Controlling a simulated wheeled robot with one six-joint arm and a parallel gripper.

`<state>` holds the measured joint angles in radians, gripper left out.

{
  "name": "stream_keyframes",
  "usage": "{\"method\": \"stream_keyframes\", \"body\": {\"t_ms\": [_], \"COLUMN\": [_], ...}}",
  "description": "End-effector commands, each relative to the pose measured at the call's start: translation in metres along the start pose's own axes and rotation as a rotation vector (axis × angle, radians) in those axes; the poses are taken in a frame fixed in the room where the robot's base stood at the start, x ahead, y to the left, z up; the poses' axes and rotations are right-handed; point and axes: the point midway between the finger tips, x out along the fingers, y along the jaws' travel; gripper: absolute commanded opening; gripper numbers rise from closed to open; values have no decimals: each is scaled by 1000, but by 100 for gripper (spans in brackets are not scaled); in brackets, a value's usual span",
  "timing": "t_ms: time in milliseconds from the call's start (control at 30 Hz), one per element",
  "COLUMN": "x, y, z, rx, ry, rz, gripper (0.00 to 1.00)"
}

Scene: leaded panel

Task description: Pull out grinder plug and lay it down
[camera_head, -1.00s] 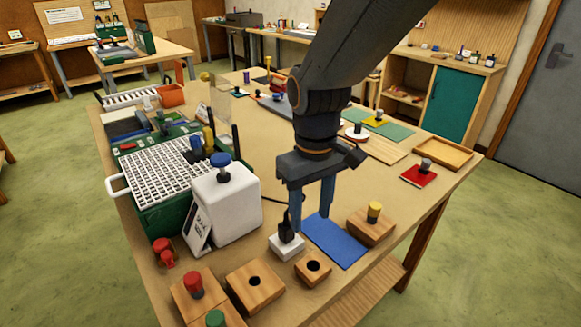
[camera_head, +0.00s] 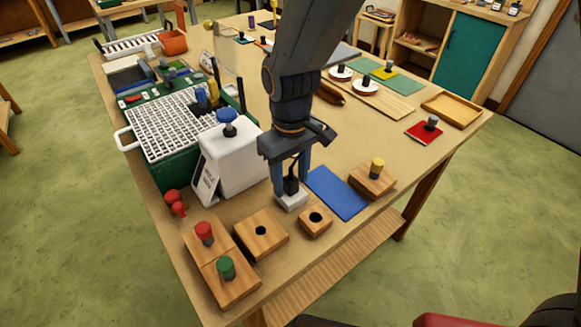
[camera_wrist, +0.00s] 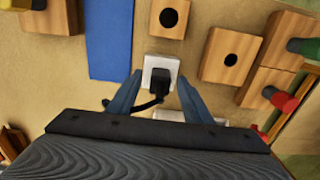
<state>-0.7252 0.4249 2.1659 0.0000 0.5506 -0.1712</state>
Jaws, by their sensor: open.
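The black grinder plug (camera_head: 291,185) sits in a white socket block (camera_head: 291,201) near the front of the table. In the wrist view the plug (camera_wrist: 160,80) rests in the white socket (camera_wrist: 161,62), with its black cord curving toward my gripper. My gripper (camera_head: 291,190) points down over the socket. Its blue fingers are open, one on each side of the plug, and in the wrist view my gripper (camera_wrist: 158,86) shows gaps between the fingers and the plug. A blue mat (camera_head: 338,193) lies bare just right of the socket.
A wooden block with a hole (camera_head: 315,221) stands close in front of the socket, with a larger one (camera_head: 261,235) to its left. A white grinder body (camera_head: 232,160) stands left of my gripper. A block with a yellow-topped peg (camera_head: 373,178) stands right of the mat.

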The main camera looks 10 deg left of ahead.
Motion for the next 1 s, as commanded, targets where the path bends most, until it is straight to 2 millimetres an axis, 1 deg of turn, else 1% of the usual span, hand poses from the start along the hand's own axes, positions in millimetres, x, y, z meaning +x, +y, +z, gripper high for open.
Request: {"method": "stream_keyframes", "body": {"t_ms": [300, 567, 600, 667, 700, 733, 1000], "x": [3, 2, 2, 2, 2, 2, 1], "y": [0, 0, 0, 0, 0, 0, 0], "z": [0, 0, 0, 0, 0, 0, 0], "rx": [0, 0, 0, 0, 0, 0, 0], "ry": [0, 0, 0, 0, 0, 0, 0], "rz": [0, 0, 0, 0, 0, 0, 0], "gripper": [45, 1, 20, 9, 3, 0, 0]}}
